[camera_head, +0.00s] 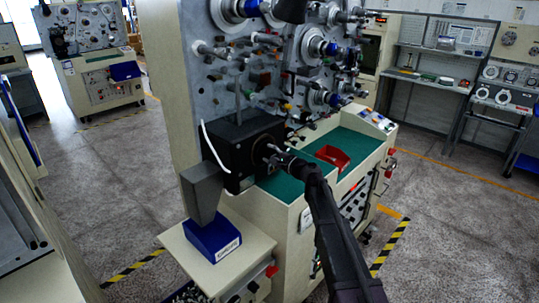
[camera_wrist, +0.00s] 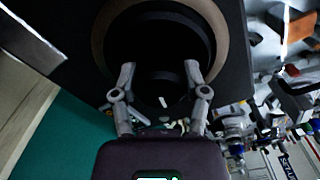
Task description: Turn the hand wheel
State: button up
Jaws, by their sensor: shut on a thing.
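The hand wheel (camera_wrist: 160,84) is a dark round part set within a tan-rimmed ring on the front of a black box. In the head view the wheel (camera_head: 261,150) is small and partly covered by my gripper (camera_head: 273,152). In the wrist view my gripper (camera_wrist: 160,71) has one finger on the left and one on the right of the dark round part, shut on it. The fingers stay well apart with the wheel between them. Exact finger contact is hard to see in the dark.
The black box (camera_head: 235,140) is mounted on a winding machine with several spindles. A red bin (camera_head: 332,157) lies on the green worktop (camera_head: 283,187) to the right. A grey funnel-like part on a blue base (camera_head: 212,238) stands at the front left. Open floor lies on the right.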

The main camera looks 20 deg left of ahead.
jog(key=o, duration=1.1)
jog(key=shift+w+a, duration=0.1)
jog(key=shift+o, duration=0.2)
jog(key=shift+d, duration=0.2)
jog(key=v, duration=1.1)
jog(key=shift+s+d, duration=0.3)
jog(key=s+d+f+n+g+h, duration=0.2)
jog(key=s+d+f+h, duration=0.3)
jog(key=s+d, duration=0.3)
jog(key=s+d+f+n+g+h, duration=0.3)
jog(key=s+d+f+n+h, duration=0.2)
jog(key=d, duration=0.9)
jog(key=s+d+f+n+g+h, duration=0.2)
jog(key=s+d+f+h, duration=0.4)
jog(key=s+d, duration=0.5)
notch_tip(320, 180, down, 3)
jog(key=shift+s+d+r+n+g, duration=0.15)
jog(key=shift+d+r+n+g, duration=0.2)
jog(key=shift+n, duration=0.55)
jog(key=shift+a+f, duration=0.15)
